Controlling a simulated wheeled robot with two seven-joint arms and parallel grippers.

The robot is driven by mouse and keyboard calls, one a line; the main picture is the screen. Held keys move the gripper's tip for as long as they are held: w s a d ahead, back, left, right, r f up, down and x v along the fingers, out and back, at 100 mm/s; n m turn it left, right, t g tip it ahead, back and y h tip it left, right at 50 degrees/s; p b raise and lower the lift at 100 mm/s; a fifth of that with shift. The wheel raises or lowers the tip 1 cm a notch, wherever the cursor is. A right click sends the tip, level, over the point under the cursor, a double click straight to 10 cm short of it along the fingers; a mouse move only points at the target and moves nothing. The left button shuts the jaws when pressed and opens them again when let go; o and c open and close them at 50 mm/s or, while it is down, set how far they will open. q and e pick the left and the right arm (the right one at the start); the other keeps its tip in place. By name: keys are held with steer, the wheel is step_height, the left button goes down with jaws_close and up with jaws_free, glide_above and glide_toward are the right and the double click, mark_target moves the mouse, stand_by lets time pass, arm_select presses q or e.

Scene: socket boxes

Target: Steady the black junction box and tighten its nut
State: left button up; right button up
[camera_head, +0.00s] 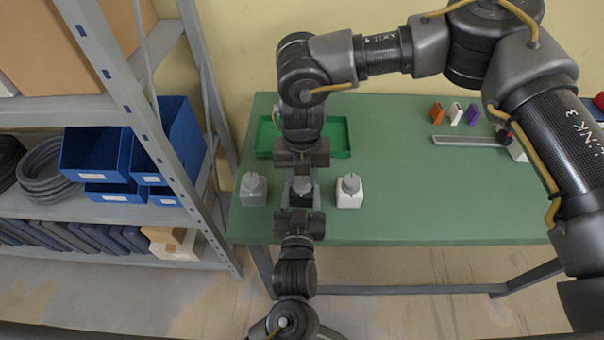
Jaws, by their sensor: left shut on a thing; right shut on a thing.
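The black junction box (301,202) stands near the front left of the green table, between a grey box (254,198) and a white box (350,198). A grey nut (301,184) sits on top of it. My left gripper (300,210) reaches in from the front edge and is shut on the black box, hiding its front. My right gripper (301,174) comes over from the far side and is shut on the nut at the top. The exact finger contact is too small to see clearly.
A green tray (338,137) lies behind the boxes, partly hidden by my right arm. Orange, white and purple pieces (455,113) and a grey bar (464,141) are at the back right. A metal shelf (150,110) with blue bins stands left. The table's right middle is clear.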

mark_target(301, 179)
steer(key=m, duration=0.3)
steer(key=shift+m, duration=0.4)
steer(key=m, duration=0.3)
steer(key=shift+m, duration=0.3)
steer(key=m, duration=0.6)
steer(key=shift+w, duration=0.1)
steer(key=shift+m, duration=0.3)
steer(key=o, duration=1)
steer(key=shift+a, duration=0.1)
step_height(301, 179, up, 12)
